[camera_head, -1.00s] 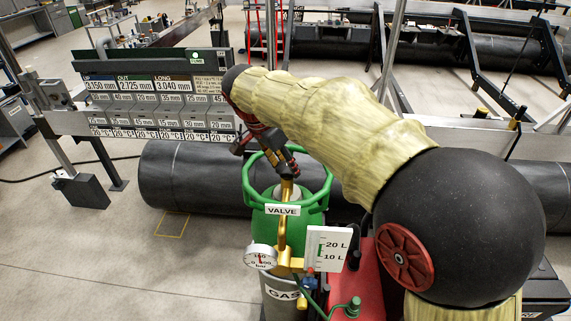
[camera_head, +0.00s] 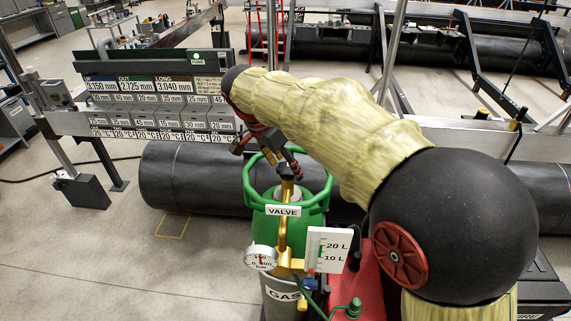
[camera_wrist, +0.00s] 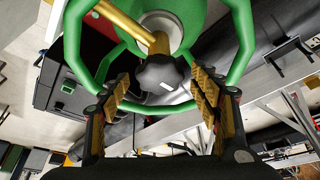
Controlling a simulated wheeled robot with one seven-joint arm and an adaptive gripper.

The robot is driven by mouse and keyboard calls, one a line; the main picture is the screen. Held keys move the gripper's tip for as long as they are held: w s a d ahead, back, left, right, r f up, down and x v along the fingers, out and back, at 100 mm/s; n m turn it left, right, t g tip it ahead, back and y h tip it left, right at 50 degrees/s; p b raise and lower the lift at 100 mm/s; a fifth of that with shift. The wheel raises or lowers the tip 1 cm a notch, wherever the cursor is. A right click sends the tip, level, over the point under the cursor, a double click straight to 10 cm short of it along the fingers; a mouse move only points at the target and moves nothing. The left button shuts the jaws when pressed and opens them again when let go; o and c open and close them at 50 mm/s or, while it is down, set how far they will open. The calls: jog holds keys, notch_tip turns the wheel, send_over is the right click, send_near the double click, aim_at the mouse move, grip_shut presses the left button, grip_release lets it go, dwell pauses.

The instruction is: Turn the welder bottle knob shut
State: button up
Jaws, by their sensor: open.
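The welder bottle (camera_head: 290,244) is a green-topped gas cylinder with a green guard ring and a "VALVE" label, standing in front of me. My gripper (camera_wrist: 162,96) is open, with one ribbed brass-coloured finger pad on each side of the knob and gaps between. In the head view my gripper (camera_head: 287,168) is over the ring, and the knob is hard to make out behind it.
A pressure gauge (camera_head: 261,258) and a white litre-scale plate (camera_head: 326,250) are fixed at the bottle's front. The green guard ring (camera_wrist: 238,50) curves close around my fingers. A large black pipe (camera_head: 190,178) lies behind the bottle.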

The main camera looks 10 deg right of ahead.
jog(key=v, duration=1.2)
jog(key=shift+a+f, duration=0.1)
